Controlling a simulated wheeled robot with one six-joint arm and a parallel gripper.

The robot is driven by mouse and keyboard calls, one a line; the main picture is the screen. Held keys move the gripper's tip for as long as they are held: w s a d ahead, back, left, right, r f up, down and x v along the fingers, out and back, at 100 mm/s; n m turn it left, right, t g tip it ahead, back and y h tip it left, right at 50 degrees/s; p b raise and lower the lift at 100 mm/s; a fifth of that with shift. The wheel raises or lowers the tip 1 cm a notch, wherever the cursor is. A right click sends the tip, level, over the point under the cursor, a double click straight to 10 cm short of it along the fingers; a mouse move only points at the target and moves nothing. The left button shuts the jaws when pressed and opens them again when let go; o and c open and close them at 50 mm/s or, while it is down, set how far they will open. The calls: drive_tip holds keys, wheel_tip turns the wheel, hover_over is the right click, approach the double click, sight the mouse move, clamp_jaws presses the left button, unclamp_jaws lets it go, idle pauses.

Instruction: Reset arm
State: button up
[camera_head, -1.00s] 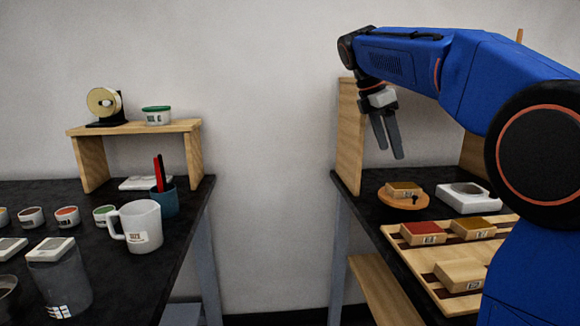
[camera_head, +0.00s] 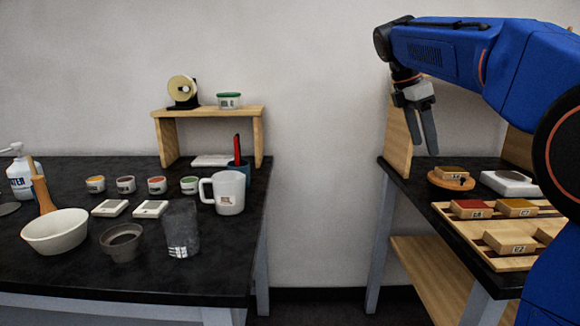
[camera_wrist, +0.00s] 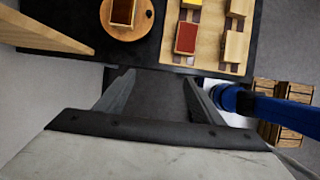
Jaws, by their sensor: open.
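My gripper (camera_head: 426,128) hangs from my blue arm at the upper right in the head view, with its fingers pointing down. It is above and in front of the right table's left end, apart from everything. In the wrist view my gripper (camera_wrist: 157,85) shows two spread fingers with nothing between them. Beyond the fingertips lie the edge of the dark tabletop, a round wooden turntable (camera_wrist: 112,32) with a block on it, and a red-topped block (camera_wrist: 186,38).
The left table carries a bowl (camera_head: 55,232), a mug (camera_head: 229,193), small cups and a wooden shelf (camera_head: 210,113). A gap separates the tables.

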drive_tip(key=s+a+f+m+t+y, duration=0.2)
drive_tip(key=s+f+m, duration=0.7)
drive_tip(key=s+f, duration=0.5)
drive_tip(key=s+a+f+m+t+y, duration=0.2)
drive_tip(key=s+f+m, duration=0.7)
drive_tip(key=s+f, duration=0.6)
drive_tip(key=s+a, duration=0.1)
drive_tip(key=s, duration=0.2)
drive_tip(key=shift+s+f+t+y, duration=0.2)
drive_tip(key=shift+f+t+y, duration=0.1)
drive_tip(key=shift+t, duration=0.1)
drive_tip(key=shift+r, duration=0.1)
